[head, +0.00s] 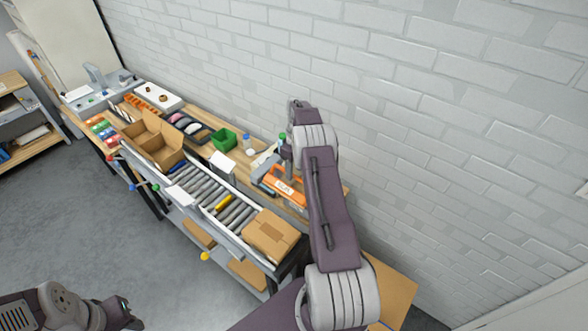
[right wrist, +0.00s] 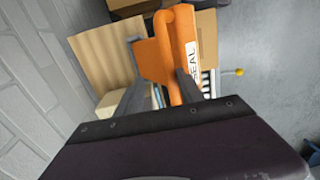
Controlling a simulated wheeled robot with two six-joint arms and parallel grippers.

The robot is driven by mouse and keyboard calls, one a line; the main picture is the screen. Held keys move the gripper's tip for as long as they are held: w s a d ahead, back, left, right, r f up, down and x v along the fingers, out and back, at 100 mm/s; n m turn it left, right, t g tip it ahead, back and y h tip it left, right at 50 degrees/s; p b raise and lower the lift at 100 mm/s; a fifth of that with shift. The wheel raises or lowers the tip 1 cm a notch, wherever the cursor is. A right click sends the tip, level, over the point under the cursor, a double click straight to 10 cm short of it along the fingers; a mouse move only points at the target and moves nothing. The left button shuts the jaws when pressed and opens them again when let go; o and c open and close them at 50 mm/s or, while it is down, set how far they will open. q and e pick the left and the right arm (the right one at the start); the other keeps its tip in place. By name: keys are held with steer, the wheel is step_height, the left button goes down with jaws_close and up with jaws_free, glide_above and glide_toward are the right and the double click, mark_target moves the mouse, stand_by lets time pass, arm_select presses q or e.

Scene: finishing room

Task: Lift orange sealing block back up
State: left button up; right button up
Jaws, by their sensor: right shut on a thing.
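The orange sealing block (head: 285,187) stands at the right end of the wooden bench in the head view, with a white label on its side. In the right wrist view the orange block (right wrist: 180,45) shows its rounded top bar and the word SEAL. My right gripper (right wrist: 160,85) is shut on it, its dark fingers on either side of the orange part. In the head view my right arm reaches over the block and hides part of it. My left arm shows at the lower left of the head view; its fingertips cannot be made out.
A roller conveyor (head: 206,191) runs along the bench front, with a closed cardboard box (head: 271,235) at its near end and an open carton (head: 153,142) farther off. A green bin (head: 223,139) and white bottle (head: 247,143) stand behind. The brick wall (head: 400,120) is close on the right.

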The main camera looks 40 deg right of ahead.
step_height(320, 180, up, 9)
steer(key=b, duration=0.3)
steer(key=shift+d, duration=0.25)
steer(key=shift+w, duration=0.1)
